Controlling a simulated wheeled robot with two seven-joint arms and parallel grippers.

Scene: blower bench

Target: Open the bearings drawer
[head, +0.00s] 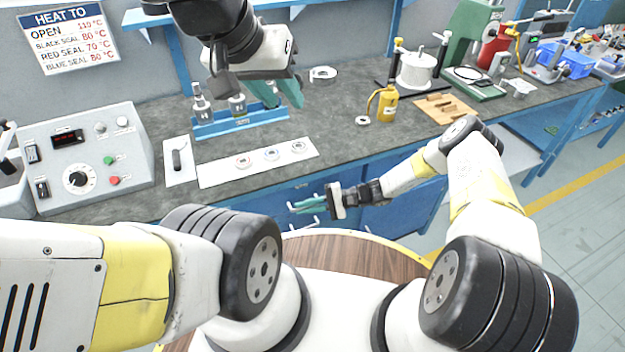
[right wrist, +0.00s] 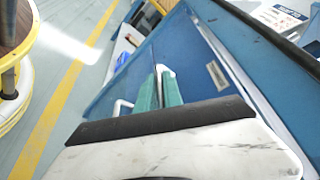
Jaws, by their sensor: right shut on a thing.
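Blue drawers (head: 285,197) sit under the worktop in the head view. My right gripper (head: 308,204) is at their front, with its green fingers closed on a white bar handle. In the right wrist view the fingers (right wrist: 158,90) are around the handle (right wrist: 121,106) on a blue front panel (right wrist: 190,52). A small label (right wrist: 216,76) on that panel is too small to read, so I cannot tell which drawer it is. No clear gap around the front shows. My left gripper (head: 280,93) is open and empty above the worktop, near the blue rack.
A white mat (head: 225,172) with several rings lies near the worktop's front edge. A control box (head: 80,160) stands at left. My round wooden-topped base is close to the drawers.

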